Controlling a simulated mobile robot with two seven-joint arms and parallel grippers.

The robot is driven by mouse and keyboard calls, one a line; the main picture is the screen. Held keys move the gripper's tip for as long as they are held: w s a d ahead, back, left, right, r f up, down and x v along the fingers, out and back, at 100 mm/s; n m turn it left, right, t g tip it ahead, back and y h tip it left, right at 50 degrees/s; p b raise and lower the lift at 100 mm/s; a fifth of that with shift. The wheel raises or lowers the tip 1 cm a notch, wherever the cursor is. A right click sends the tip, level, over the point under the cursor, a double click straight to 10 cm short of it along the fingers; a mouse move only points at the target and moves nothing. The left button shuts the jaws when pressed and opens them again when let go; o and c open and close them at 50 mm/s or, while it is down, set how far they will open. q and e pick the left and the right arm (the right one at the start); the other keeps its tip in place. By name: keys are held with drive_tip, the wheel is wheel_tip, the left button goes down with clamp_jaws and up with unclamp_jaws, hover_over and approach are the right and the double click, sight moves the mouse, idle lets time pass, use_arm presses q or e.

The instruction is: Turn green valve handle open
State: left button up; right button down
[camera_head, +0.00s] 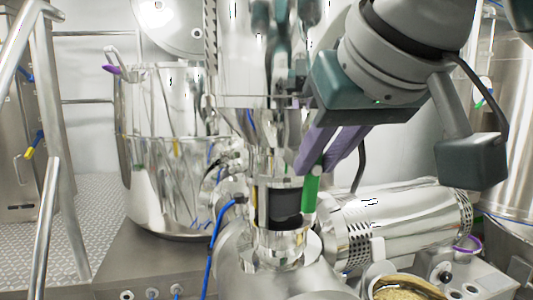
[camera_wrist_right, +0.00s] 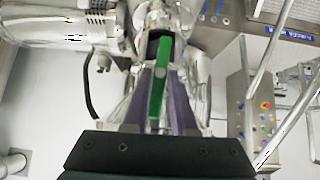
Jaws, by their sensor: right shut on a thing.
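The green valve handle (camera_head: 311,190) stands roughly upright beside the dark valve body (camera_head: 285,203), below the steel column in the head view. My right gripper (camera_head: 313,165) reaches down from the upper right, its purple fingers on the upper part of the handle. In the right wrist view the handle (camera_wrist_right: 160,78) lies between the two purple fingers (camera_wrist_right: 161,105), which are shut on it. The fingers cover part of the handle. My left gripper is not in view.
A large steel vessel (camera_head: 172,180) stands at the left with its lid raised. A horizontal steel motor housing (camera_head: 400,220) lies right of the valve, close under my right arm. A blue cable (camera_head: 213,245) runs left of the valve. Steel rails (camera_head: 48,215) stand at far left.

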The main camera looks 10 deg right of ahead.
drive_tip(key=shift+f, duration=0.2)
idle(0.5)
drive_tip(key=c, duration=0.7)
unclamp_jaws()
drive_tip(key=shift+r, duration=0.1)
